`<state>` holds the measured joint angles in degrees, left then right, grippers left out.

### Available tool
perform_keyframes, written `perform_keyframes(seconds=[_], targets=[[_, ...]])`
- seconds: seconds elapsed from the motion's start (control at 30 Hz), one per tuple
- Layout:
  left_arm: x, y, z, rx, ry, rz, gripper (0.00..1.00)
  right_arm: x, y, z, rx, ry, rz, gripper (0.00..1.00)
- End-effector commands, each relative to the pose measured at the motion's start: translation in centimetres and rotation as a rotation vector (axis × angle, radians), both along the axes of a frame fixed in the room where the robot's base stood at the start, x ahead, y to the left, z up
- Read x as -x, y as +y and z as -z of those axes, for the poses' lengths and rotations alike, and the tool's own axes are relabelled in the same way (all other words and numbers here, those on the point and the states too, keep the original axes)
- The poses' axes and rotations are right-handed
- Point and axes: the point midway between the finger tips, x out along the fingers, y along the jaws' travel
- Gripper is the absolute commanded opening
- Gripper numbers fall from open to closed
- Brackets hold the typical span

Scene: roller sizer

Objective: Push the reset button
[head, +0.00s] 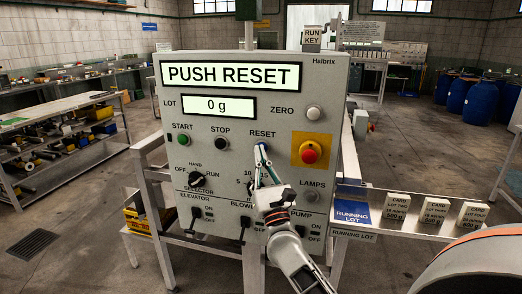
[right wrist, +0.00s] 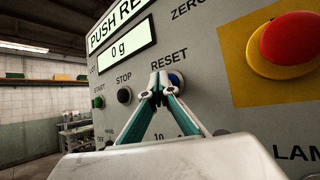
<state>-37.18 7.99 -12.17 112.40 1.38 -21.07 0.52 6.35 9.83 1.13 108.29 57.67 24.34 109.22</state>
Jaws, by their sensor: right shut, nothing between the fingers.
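The upper display (head: 231,75) reads PUSH RESET and the lot display (head: 218,107) reads 0 g. My left gripper is not in view.
A red emergency knob (head: 310,152) on a yellow plate is just right of the reset button. The black stop button (head: 222,144) and green start button (head: 184,140) are to its left. A side shelf with several card boxes (head: 434,209) stands at right.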

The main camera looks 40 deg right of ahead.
Motion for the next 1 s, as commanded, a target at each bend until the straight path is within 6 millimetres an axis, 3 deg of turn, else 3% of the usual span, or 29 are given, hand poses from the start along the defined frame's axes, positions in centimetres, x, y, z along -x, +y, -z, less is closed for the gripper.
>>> perform_keyframes(seconds=[0.6, 1.0], targets=[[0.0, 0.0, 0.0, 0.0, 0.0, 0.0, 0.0, -0.2, -0.3, 0.0, -0.001, 0.0, 0.001, 0.0], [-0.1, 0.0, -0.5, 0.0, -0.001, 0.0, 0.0, 0.9, 1.0, -0.1, -0.001, 0.0, 0.001, 0.0]])
